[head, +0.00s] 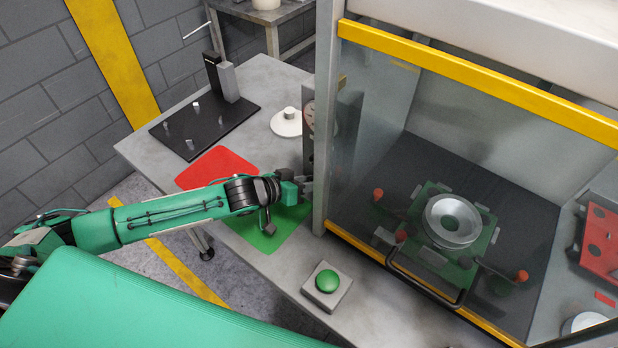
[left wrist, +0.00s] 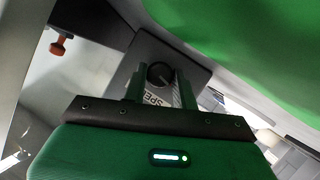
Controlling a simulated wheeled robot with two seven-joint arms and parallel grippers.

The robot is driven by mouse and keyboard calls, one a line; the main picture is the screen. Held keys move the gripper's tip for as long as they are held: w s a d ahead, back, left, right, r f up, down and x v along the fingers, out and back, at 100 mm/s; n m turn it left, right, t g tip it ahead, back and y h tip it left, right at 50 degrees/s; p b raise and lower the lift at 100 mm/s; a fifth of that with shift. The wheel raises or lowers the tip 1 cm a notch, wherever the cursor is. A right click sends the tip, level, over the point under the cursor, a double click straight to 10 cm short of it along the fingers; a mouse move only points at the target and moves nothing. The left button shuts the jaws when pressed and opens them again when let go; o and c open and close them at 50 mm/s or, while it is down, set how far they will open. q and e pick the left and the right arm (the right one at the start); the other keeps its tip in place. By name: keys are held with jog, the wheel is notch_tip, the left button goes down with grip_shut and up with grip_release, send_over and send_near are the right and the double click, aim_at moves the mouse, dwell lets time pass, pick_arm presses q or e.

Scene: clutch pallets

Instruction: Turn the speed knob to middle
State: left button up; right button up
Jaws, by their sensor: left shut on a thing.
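The speed knob (left wrist: 159,74) is a dark round knob on a grey panel in the left wrist view. Part of a label reading "SPE" shows beside it, upside down. My left gripper (left wrist: 160,88) has one finger on each side of the knob and is shut on it. In the head view my left gripper (head: 303,188) is at the lower part of the upright grey control panel (head: 319,130), beside the press frame. The knob is hidden there, and I cannot read its pointer setting. My right gripper is in neither view.
A green push button (head: 327,281) sits on the table's front. Red (head: 205,168) and green mats lie under my arm. A black fixture plate (head: 225,118) and a white round part (head: 287,124) stand behind. A clear guard with a yellow bar (head: 480,82) is on the right.

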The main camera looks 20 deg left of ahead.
pick_arm(q)
jog(key=m+y+p, duration=0.1)
jog(key=y+p, duration=0.1)
jog(key=p, duration=0.1)
jog(key=shift+s+d+r+m, duration=0.1)
jog(key=shift+d+r+m, duration=0.05)
jog(key=shift+r+m, duration=0.2)
jog(key=shift+f+m+t+y+p, duration=0.15)
jog(key=shift+m+t+y+p, duration=0.15)
jog(key=shift+m+y+p, duration=0.6)
jog(key=shift+p, duration=0.35)
jog(key=shift+d, duration=0.1)
jog(key=o, duration=1)
